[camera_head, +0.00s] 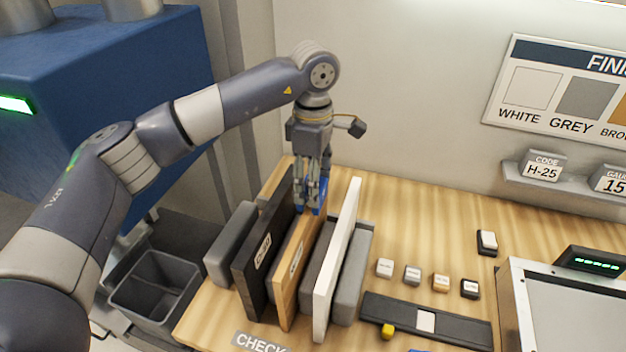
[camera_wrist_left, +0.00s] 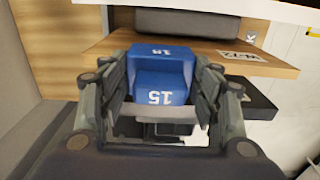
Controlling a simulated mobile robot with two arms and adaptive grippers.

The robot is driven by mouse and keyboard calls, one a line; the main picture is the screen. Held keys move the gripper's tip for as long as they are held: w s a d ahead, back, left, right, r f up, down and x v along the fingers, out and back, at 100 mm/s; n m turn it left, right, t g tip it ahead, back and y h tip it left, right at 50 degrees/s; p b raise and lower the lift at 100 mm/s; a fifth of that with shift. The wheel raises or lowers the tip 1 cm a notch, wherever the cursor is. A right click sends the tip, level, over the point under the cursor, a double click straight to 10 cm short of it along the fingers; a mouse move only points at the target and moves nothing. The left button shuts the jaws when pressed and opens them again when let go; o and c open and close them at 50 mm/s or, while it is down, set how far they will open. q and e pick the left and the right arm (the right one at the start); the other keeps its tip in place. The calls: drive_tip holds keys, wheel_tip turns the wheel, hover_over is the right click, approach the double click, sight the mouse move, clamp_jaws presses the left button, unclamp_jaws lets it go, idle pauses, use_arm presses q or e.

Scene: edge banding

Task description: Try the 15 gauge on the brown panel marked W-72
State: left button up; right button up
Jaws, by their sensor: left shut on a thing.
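The blue gauge marked 15 (camera_wrist_left: 163,84) is between the fingers of my left gripper (camera_head: 314,190), which is shut on it. In the head view the gauge (camera_head: 310,210) is at the far upper end of the brown panel (camera_head: 284,302), which stands on edge in the row. In the left wrist view the brown panel (camera_wrist_left: 272,67) carries the W-72 label, and the gauge's far end overlaps its edge. I cannot tell whether the gauge touches the panel or fits around its edge. My right gripper is not in view.
A black panel (camera_head: 246,292) stands left of the brown one, a white panel (camera_head: 338,270) to its right, with grey dividers (camera_head: 351,285) around. Small labelled blocks (camera_head: 412,275) and a dark tray (camera_head: 465,329) lie to the right. A grey bin (camera_head: 150,292) is at left.

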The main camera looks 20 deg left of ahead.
use_arm(q)
drive_tip(key=shift+f, duration=0.2)
idle(0.4)
drive_tip(key=o, duration=1.2)
drive_tip(key=shift+r, duration=0.1)
drive_tip(key=shift+r+p, duration=1.9)
drive_tip(key=shift+r, duration=2)
